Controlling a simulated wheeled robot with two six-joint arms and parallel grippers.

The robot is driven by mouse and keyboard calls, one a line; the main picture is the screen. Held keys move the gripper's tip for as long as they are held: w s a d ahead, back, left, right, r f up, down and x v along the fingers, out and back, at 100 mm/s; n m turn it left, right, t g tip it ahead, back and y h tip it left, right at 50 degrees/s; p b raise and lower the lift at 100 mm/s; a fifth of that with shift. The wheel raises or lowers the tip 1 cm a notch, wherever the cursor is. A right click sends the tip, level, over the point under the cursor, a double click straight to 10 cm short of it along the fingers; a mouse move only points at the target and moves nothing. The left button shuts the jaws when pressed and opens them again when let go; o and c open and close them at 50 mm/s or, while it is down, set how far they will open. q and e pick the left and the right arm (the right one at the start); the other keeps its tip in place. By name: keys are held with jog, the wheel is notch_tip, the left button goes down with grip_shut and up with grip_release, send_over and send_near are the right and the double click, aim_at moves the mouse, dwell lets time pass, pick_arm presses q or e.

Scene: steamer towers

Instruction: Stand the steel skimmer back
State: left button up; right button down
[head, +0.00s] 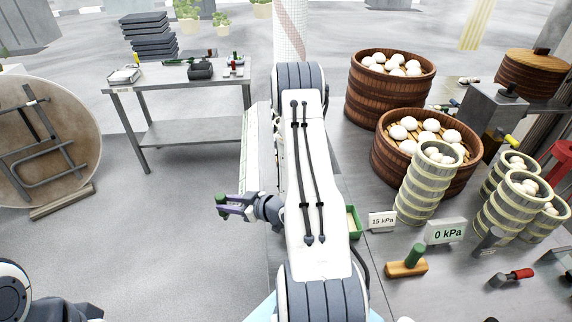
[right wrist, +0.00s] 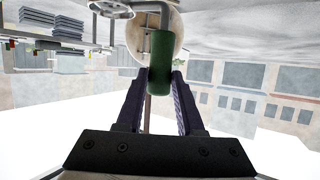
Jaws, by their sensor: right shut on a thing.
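My right gripper (head: 224,205) reaches out to the left of my white forearm, over open floor in the head view. In the right wrist view its purple fingers are shut on the green handle (right wrist: 160,62) of a tool with a bent steel rod (right wrist: 150,8), seemingly the steel skimmer. The rod runs left to a pale metal part (right wrist: 110,9) cut by the top edge, so I cannot make out the whole head. In the head view the held tool is tiny and barely shows.
A steel table (head: 180,82) with trays stands back left. A round folded tabletop (head: 45,130) leans far left. A green box (head: 354,222) is partly behind my arm.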

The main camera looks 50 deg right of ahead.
jog(key=s+d+m+h, duration=0.1)
jog(key=d, duration=0.6)
jog(key=s+d+r+m+h, duration=0.1)
jog(key=d+m+h, duration=0.1)
jog(key=d, duration=0.6)
jog(key=s+d+r+m+h, duration=0.1)
jog(key=d+h, duration=0.1)
jog(key=d, duration=0.5)
jog(key=shift+s+d+b, duration=0.15)
jog(key=shift+s+b, duration=0.15)
jog(key=shift+t, duration=0.3)
